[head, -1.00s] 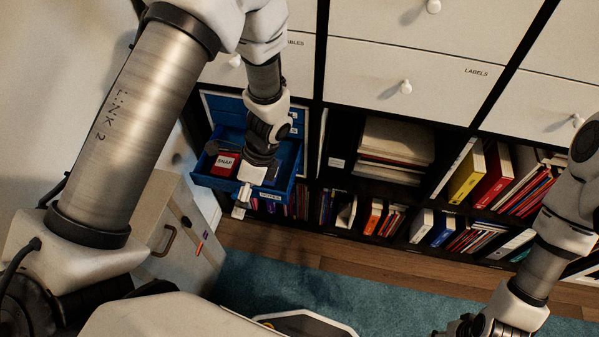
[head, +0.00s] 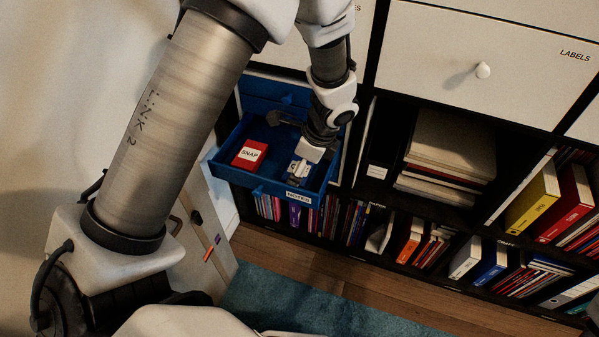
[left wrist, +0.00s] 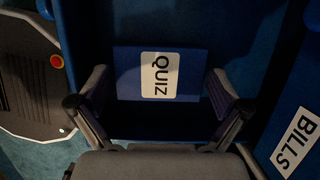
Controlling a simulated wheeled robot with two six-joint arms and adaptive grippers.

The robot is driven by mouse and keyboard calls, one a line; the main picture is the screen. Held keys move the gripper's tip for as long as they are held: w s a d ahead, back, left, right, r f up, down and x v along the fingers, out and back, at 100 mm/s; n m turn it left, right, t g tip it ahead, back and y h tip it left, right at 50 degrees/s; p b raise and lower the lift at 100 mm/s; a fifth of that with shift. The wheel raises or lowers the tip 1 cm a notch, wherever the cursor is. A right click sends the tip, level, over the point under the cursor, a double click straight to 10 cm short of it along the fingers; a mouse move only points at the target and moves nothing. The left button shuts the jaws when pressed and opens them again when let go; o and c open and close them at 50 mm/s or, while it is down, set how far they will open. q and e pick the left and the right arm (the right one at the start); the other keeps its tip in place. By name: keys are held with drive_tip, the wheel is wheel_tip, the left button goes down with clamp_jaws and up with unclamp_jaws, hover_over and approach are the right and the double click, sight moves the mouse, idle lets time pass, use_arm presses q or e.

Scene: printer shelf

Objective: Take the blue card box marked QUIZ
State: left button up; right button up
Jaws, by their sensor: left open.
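The blue QUIZ card box (left wrist: 130,75) lies in the open blue drawer (head: 262,187), its white label facing my left wrist camera. My left gripper (left wrist: 158,88) is open, with a finger on each side of the box; I cannot tell whether they touch it. In the head view my left gripper (head: 299,171) reaches down into the right part of the drawer and mostly hides the box there. My right gripper is out of view.
A red SNAP box (head: 249,154) lies in the drawer's left part. A BILLS label (left wrist: 296,142) shows beside the drawer's inside. Shelves with paper stacks (head: 448,155) and binders (head: 533,198) stand to the right.

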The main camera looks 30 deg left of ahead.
use_arm(q)
drive_tip(key=shift+r, duration=0.1)
drive_tip(key=shift+c, duration=0.4)
drive_tip(key=c, duration=0.8)
drive_tip(key=shift+o, duration=0.2)
drive_tip(key=shift+r, duration=0.1)
